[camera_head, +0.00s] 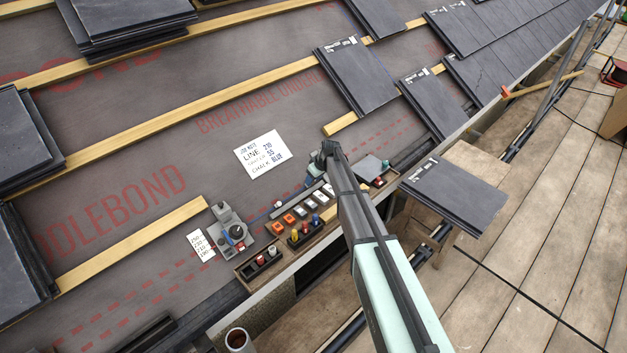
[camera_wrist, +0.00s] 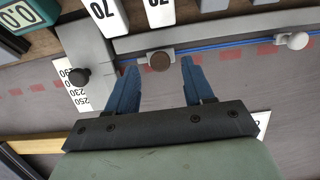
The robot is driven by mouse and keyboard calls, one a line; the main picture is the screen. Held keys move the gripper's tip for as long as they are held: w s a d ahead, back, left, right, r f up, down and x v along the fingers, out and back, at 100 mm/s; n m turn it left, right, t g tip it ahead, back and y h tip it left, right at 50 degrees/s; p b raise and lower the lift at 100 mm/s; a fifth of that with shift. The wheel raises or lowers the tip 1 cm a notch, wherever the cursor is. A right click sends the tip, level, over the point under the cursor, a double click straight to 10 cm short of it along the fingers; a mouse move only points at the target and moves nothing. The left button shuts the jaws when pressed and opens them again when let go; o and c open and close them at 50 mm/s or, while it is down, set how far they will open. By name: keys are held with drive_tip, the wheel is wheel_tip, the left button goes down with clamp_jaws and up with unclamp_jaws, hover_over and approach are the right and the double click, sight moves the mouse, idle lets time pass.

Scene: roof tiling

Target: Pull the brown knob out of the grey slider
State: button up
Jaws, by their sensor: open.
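The brown knob (camera_wrist: 159,61) shows in the wrist view as a dark round disc seen from its end. It sits on the small grey slider (camera_wrist: 142,65), which lies along a grey rail with a blue line. My gripper (camera_wrist: 158,72) is open, with one blue finger to the left of the knob and one to the right. The fingertips reach about level with the knob, with a gap visible on each side. In the head view my gripper (camera_head: 325,152) is at the rail behind the row of blocks, and I cannot make out the knob there.
A black knob (camera_wrist: 79,77) stands on a grey plate to the left, and a white knob (camera_wrist: 293,40) is on the right. Numbered white blocks (camera_wrist: 110,18) stand beyond the rail. In the head view a wooden tray (camera_head: 262,264) of small parts lies near the roof edge.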

drive_tip(key=v, duration=1.1)
drive_tip(key=shift+r, duration=0.35)
drive_tip(key=shift+s+d, duration=0.1)
drive_tip(key=s+d+f+m+g+h, duration=0.1)
drive_tip(key=s+d+f+m+g, duration=0.2)
drive_tip(key=s+f, duration=0.6)
drive_tip(key=s+d+f+m+g+h, duration=0.1)
drive_tip(key=s+d+f+m+g, duration=0.2)
drive_tip(key=s, duration=3.1)
drive_tip(key=s+d+f+m+g+h, duration=0.1)
drive_tip(key=s+d+f+m+g, duration=0.2)
drive_tip(key=s+d+f, duration=0.7)
drive_tip(key=s+f+g, duration=0.1)
drive_tip(key=s+f, duration=0.6)
drive_tip(key=s, duration=0.5)
drive_tip(key=shift+d+f, duration=0.2)
drive_tip(key=shift+d, duration=0.15)
